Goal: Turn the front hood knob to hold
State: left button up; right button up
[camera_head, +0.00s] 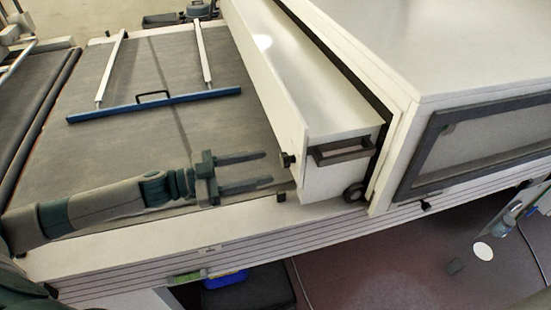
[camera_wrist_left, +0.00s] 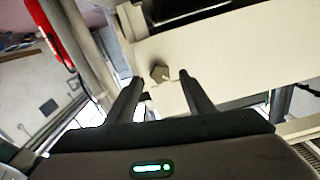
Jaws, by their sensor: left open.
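The front hood (camera_head: 318,150) is a long cream box with a dark handle on its end face. A small dark knob (camera_head: 287,159) sits at the hood's left edge, near that end. In the left wrist view the knob (camera_wrist_left: 160,73) is a dark faceted piece on a pale panel, with a light mark at its right side. My left gripper (camera_head: 267,168) is open and empty, its two fingers pointing at the knob. In the wrist view the knob appears between the fingertips; contact cannot be told. No hold marking is legible. My right gripper is not in view.
A wide grey belt (camera_head: 130,135) lies left of the hood, with a blue bar (camera_head: 155,103) on two pale rods across it. A larger cream housing with a dark-framed window (camera_head: 480,145) stands right. A pale ledge (camera_head: 240,228) runs along the front.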

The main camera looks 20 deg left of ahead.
aim_at(288, 160)
pick_arm(q)
jog(key=shift+p+x, duration=0.75)
jog(key=shift+x, duration=1.7)
jog(key=c, duration=1)
jog(key=shift+c, duration=0.2)
